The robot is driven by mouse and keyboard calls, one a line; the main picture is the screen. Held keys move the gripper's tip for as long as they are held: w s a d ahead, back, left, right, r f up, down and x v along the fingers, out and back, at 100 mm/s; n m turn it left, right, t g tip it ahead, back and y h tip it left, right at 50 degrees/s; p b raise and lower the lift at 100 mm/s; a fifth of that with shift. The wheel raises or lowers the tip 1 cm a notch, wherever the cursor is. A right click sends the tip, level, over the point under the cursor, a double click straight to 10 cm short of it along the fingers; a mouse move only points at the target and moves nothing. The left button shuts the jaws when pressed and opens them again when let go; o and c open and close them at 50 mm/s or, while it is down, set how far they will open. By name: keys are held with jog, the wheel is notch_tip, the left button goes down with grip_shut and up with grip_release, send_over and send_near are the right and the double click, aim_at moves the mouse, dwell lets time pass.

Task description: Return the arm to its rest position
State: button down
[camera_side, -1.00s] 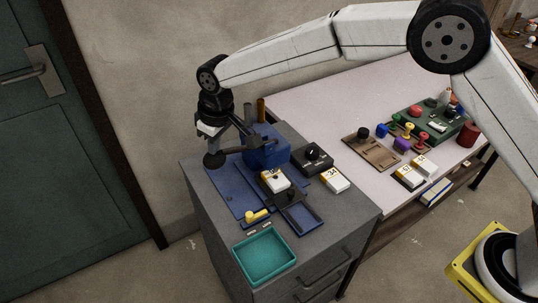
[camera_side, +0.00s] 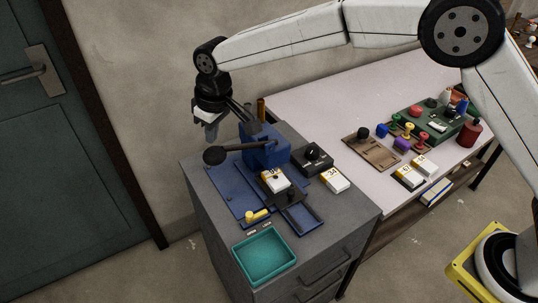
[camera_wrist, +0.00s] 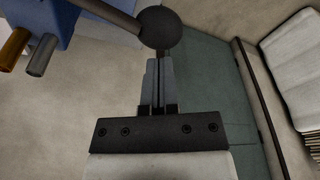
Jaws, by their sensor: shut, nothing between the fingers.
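My gripper (camera_side: 211,139) points down above the left end of the grey cabinet (camera_side: 230,221). Its fingers (camera_wrist: 158,64) are together and empty in the wrist view. The black ball knob (camera_side: 214,156) of a lever lies just below the fingertips in the side view. The knob also shows beyond the tips in the wrist view (camera_wrist: 160,27). I see a gap below the tips in the side view. The lever runs right to a blue press (camera_side: 266,153). My arm is stretched out over the cabinet. No cloth is in view.
A pale table (camera_side: 318,105) to the right holds a wooden board (camera_side: 371,152) and a green case (camera_side: 437,125). A wall stands behind; a door (camera_side: 86,150) is at left.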

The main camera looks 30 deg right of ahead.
jog(key=shift+d, duration=0.15)
jog(key=s+d+f+m, duration=0.1)
jog(key=s+d+m, duration=0.1)
jog(key=s+d, duration=0.45)
jog(key=s+d+f+m, duration=0.1)
jog(key=s+d, duration=0.3)
jog(key=d, duration=0.6)
jog(key=s+d+m, duration=0.2)
jog(key=s+d, duration=0.3)
jog(key=d, duration=0.3)
jog(key=s+d+f, duration=0.1)
jog(key=s+d, duration=0.1)
jog(key=s, duration=0.2)
jog(key=s+d+f+m+h, duration=0.1)
jog(key=s+d, duration=0.1)
jog(key=s, duration=0.2)
jog(key=shift+s+d+f+t, duration=0.25)
jog(key=shift+s+f+t, duration=0.05)
jog(key=shift+s, duration=0.1)
